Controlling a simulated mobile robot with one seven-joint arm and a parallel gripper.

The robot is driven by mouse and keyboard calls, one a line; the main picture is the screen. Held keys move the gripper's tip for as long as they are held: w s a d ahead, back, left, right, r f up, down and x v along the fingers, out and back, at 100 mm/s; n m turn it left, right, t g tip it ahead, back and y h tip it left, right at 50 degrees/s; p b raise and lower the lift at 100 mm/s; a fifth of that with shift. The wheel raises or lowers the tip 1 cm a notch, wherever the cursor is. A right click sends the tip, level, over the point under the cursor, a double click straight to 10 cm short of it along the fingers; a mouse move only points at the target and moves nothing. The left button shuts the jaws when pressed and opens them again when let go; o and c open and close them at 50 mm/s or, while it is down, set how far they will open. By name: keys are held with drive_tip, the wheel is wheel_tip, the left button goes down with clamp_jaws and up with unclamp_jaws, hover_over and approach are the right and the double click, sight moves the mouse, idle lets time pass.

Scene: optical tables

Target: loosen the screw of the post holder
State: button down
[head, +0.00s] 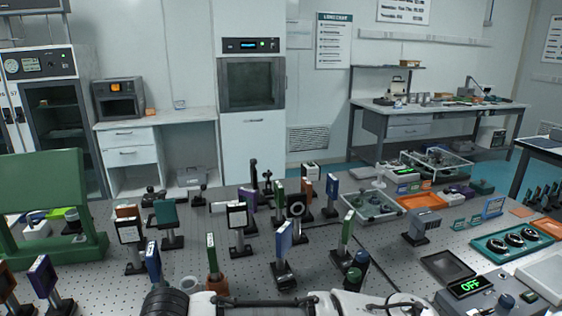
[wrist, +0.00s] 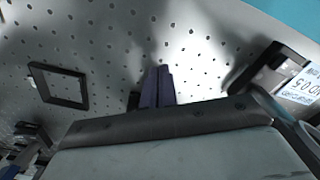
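Several post-mounted optics stand on the optical table (head: 180,262) in the head view. Near the front are a blue-framed plate (head: 284,240) on a dark holder, a green plate (head: 211,250) on a brown holder, and a green plate (head: 347,228) on a dark holder. I cannot tell which post holder is meant, and no screw can be made out. In the wrist view, my gripper (wrist: 157,72) shows as two dark fingers side by side, apparently shut with nothing between them. They are over the perforated table top; no post holder shows at the tips.
A dark square frame (wrist: 58,86) and a labelled block (wrist: 292,85) flank my gripper in the wrist view. A green stand (head: 50,205) is at the left.

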drive_tip(key=shift+s+r, duration=0.1)
drive_tip(key=shift+s, duration=0.15)
wheel_tip(320, 180, up, 6)
drive_tip(key=p, duration=0.6)
drive_tip(key=shift+d, duration=0.1)
